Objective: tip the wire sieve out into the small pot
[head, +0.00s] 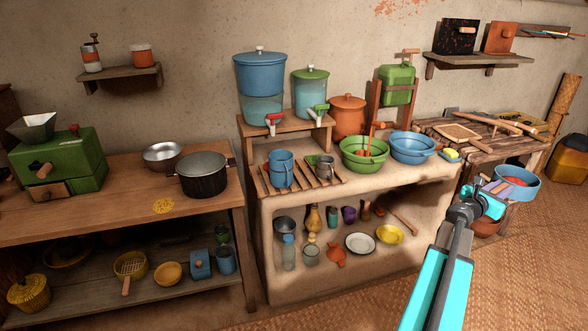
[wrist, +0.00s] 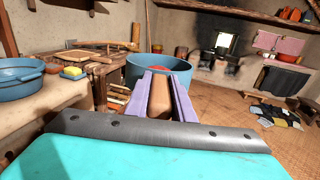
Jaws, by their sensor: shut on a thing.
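My gripper (head: 494,190) is at the right in the head view, with its purple fingers shut on a brown wooden handle (wrist: 159,100) in the wrist view. Just beyond the handle is a round blue-walled vessel (head: 520,190) with red stuff inside, seemingly the wire sieve on that handle. It also shows in the wrist view (wrist: 135,72). It looks roughly level; its mesh is not visible. A dark pot with a grey inside (head: 203,163), probably the small pot, stands on the left table, far from my gripper.
A yellow strainer (head: 130,265) lies on the lower shelf.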

